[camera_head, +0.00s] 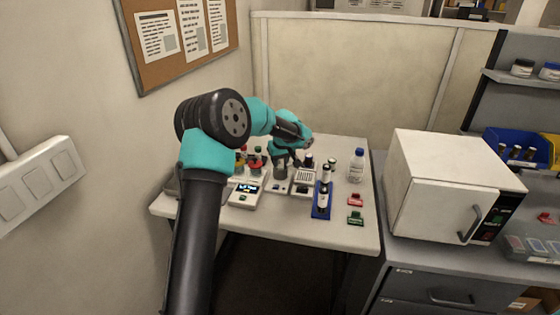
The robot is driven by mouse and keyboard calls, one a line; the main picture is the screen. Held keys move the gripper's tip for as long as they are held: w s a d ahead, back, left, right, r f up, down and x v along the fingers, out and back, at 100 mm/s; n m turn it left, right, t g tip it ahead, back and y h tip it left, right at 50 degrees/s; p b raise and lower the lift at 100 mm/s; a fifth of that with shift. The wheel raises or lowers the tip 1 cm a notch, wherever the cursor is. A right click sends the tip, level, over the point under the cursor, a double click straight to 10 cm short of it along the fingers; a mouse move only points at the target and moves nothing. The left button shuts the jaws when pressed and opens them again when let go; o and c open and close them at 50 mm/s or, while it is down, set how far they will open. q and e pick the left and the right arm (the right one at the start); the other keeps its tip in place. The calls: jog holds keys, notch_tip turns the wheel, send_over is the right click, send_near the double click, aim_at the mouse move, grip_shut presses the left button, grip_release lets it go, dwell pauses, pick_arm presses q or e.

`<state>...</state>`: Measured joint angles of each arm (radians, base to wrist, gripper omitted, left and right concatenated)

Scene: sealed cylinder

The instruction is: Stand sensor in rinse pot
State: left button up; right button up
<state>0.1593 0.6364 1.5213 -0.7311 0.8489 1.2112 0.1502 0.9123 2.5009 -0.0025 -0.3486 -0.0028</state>
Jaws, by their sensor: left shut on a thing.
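My left gripper (284,158) is over the middle of the white table, with its fingers pointing down. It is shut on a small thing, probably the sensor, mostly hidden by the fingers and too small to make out. Just below the fingers is a small grey cylindrical pot (281,173), which may be the rinse pot. I cannot tell whether the held thing is inside it or above it. My right gripper is not in view.
Right of the gripper are a white keypad device (304,177), a blue rack (321,208) with bottles, and a clear blue-capped bottle (357,164). A display device (245,194) is at left. The table's front right is clear.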

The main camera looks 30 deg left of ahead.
pick_arm(q)
jog(key=shift+f, duration=0.3)
jog(key=shift+s+d+f, duration=0.1)
jog(key=shift+f, duration=0.4)
jog(key=o, duration=1)
jog(key=shift+f, duration=0.1)
jog(key=shift+r, duration=0.5)
jog(key=v, duration=1.2)
jog(key=shift+r, duration=0.45)
jog(key=shift+c, duration=0.5)
